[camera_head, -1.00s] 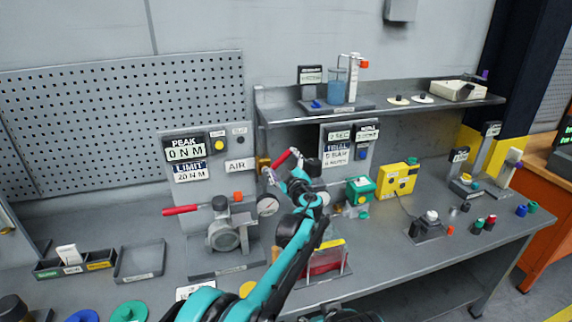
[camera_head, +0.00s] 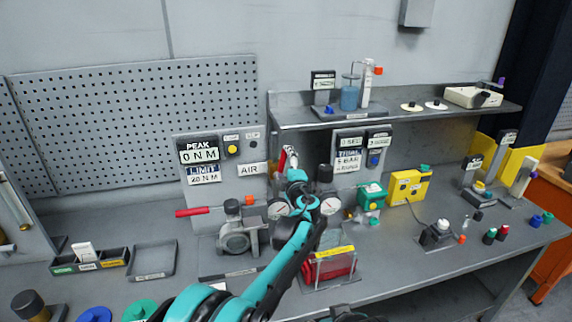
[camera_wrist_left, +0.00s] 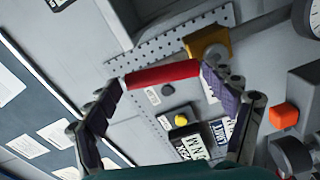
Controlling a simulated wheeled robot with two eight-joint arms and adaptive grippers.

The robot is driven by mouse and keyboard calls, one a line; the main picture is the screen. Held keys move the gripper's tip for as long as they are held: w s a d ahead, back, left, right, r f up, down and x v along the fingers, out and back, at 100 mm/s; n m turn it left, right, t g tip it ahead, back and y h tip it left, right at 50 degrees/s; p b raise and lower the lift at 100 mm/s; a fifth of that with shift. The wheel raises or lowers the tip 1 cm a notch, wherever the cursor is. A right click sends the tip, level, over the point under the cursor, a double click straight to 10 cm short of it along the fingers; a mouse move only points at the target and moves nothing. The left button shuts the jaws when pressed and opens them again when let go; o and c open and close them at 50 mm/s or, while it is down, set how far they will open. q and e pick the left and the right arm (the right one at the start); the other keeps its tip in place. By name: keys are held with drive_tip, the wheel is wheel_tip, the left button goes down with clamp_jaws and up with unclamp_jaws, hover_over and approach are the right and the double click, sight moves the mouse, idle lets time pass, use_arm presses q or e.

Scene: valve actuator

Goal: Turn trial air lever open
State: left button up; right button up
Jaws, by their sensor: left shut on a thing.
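The trial air lever has a red handle (camera_head: 283,160) that stands near upright beside the AIR label (camera_head: 254,169), in front of the wall. In the left wrist view the red handle (camera_wrist_left: 162,74) spans the gap between my fingertips, next to a yellow valve body (camera_wrist_left: 207,42). My left gripper (camera_head: 290,158) is shut on this handle; its fingers also show in the left wrist view (camera_wrist_left: 165,85). In the head view my arm and gripper hide much of the valve body.
A second red handle (camera_head: 193,212) sticks out left of a grey actuator (camera_head: 238,237). Gauges (camera_head: 330,206) stand close to my left wrist. A shelf (camera_head: 400,117) runs above on the right. A guarded red part (camera_head: 330,267) stands below my forearm. An empty tray (camera_head: 152,261) lies to the left.

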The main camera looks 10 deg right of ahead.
use_arm(q)
drive_tip(key=shift+w+r, duration=0.1)
drive_tip(key=shift+r, duration=0.1)
drive_tip(key=o, duration=1.5)
drive_tip(key=shift+w+d+f, duration=0.15)
drive_tip(key=shift+w+f, duration=0.05)
drive_tip(key=shift+f, duration=0.1)
drive_tip(key=shift+s, duration=0.1)
drive_tip(key=s, duration=1.2)
drive_tip(key=shift+d, duration=0.2)
drive_tip(key=shift+w, duration=0.1)
